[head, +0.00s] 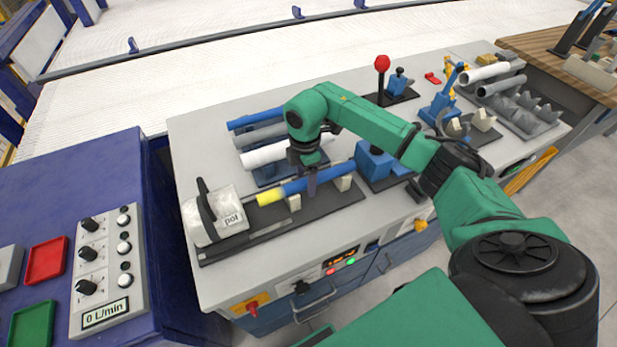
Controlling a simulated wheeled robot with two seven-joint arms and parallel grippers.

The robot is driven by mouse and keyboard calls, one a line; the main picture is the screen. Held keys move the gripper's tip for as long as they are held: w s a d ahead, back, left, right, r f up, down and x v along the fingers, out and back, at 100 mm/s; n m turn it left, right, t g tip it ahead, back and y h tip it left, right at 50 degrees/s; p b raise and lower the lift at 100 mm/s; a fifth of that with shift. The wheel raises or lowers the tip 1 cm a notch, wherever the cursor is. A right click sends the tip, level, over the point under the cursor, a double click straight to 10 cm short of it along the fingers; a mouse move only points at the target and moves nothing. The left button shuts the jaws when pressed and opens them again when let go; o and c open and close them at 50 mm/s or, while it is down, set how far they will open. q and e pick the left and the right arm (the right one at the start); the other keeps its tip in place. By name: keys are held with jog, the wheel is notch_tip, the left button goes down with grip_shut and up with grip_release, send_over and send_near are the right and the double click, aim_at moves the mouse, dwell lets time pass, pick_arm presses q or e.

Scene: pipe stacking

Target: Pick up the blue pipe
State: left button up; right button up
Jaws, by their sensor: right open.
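A blue pipe (337,171) lies on the supports of a dark fixture on the grey workbench, with a yellow piece (270,199) at its left end. Another blue pipe (257,119) lies at the back of a rack, behind a grey pipe (257,137) and a white pipe (265,155). My right gripper (311,186) points down at the middle of the blue pipe on the fixture. It is open, and its fingers overlap that pipe in the picture. I cannot tell whether they touch it. My green right arm hides part of the rack. My left gripper is not in view.
A white machine labelled "pot" (215,214) stands at the fixture's left end. A red-knobbed lever (382,66) rises behind my arm. A blue device (375,160) stands to the right of the pipe. More pipes (487,72) lie on a grey rack at the far right.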

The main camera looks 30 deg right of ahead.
jog(key=shift+f, duration=0.2)
grip_shut()
